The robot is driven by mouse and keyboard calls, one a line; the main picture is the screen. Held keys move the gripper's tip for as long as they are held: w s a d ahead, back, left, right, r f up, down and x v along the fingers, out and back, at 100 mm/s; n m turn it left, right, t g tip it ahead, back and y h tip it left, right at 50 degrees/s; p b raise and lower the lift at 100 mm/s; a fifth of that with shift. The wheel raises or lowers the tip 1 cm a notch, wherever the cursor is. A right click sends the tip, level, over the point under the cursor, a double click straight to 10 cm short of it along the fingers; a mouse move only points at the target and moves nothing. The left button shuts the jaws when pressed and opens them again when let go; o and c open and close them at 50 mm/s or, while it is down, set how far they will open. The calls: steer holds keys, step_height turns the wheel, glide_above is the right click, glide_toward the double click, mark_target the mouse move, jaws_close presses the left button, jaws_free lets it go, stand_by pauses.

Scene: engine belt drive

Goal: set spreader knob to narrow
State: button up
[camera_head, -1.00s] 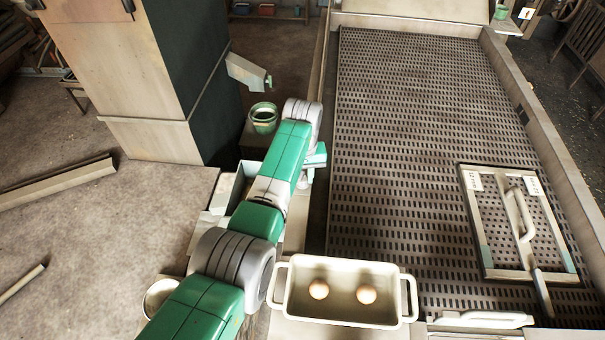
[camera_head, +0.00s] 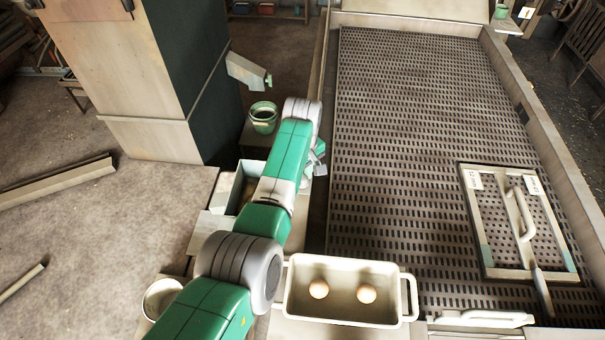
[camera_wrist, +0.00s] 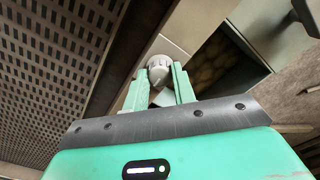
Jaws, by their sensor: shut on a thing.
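The spreader knob (camera_wrist: 161,70) is a pale grey round knob in the wrist view. It sits between the two green fingertips of my gripper (camera_wrist: 160,85), which is shut on it. The knob's markings are too small to read, so its setting cannot be told. In the head view my gripper (camera_head: 317,160) is beside the left edge of the slotted bed, and the knob cannot be made out there.
The large slotted bed (camera_head: 400,130) lies right of my arm, with a framed perforated panel (camera_head: 485,225) on it. A cream tray (camera_head: 340,313) holds two round pale things. An open box (camera_head: 228,190) and a green pot (camera_head: 264,115) stand left of my gripper.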

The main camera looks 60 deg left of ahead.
stand_by(0.4)
steer(key=o, duration=1)
step_height(320, 180, up, 8)
steer(key=shift+f, duration=0.1)
